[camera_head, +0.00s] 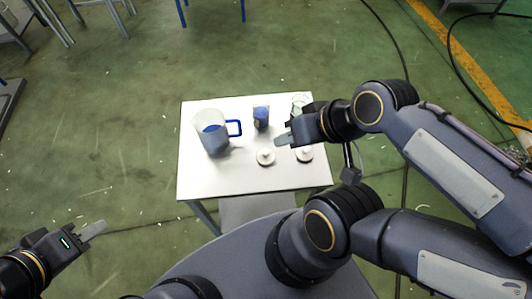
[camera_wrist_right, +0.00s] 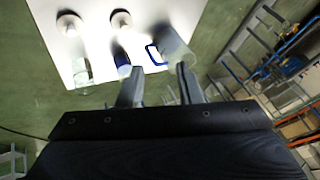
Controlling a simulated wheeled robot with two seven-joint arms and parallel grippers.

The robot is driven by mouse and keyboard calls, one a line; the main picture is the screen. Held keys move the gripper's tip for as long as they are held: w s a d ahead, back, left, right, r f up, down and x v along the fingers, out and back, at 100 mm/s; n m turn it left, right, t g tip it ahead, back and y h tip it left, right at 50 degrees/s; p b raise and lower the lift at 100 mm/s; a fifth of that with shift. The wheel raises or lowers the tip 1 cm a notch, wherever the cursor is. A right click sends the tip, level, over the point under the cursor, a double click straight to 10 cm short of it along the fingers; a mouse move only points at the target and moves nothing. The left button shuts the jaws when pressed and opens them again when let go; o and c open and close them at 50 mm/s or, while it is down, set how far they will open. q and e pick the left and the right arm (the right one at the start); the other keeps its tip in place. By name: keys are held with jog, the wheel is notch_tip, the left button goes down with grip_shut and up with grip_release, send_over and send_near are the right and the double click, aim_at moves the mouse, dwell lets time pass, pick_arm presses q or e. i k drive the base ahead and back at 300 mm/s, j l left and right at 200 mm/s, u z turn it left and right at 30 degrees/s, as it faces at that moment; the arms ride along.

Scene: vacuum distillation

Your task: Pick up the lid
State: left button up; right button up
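Two round white lids with small knobs lie apart on the table: a left lid (camera_head: 265,157) and a right lid (camera_head: 305,153). In the right wrist view the scene is turned around, with the left lid (camera_wrist_right: 121,20) and the right lid (camera_wrist_right: 69,24) near the top edge. My right gripper (camera_head: 283,139) is above the table near the lids in the head view. In the right wrist view its two fingers (camera_wrist_right: 159,84) are apart with nothing held. My left gripper (camera_head: 98,230) is off the table at lower left; its finger gap is not clear.
The white table (camera_head: 235,183) carries a jug with a blue handle (camera_head: 213,137), a small blue-filled container (camera_head: 261,117) and a clear glass vessel (camera_head: 299,101), partly hidden by my right gripper. The front left of the table is clear.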

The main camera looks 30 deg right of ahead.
aim_at(265, 156)
jog(key=i+j+z, duration=0.1)
jog(key=j+z, duration=0.2)
jog(key=j, duration=0.25)
jog(key=j+z, duration=0.3)
jog(key=j, duration=0.25)
jog(key=j+z, duration=0.15)
jog(key=i+j+z, duration=0.15)
jog(key=j, duration=0.2)
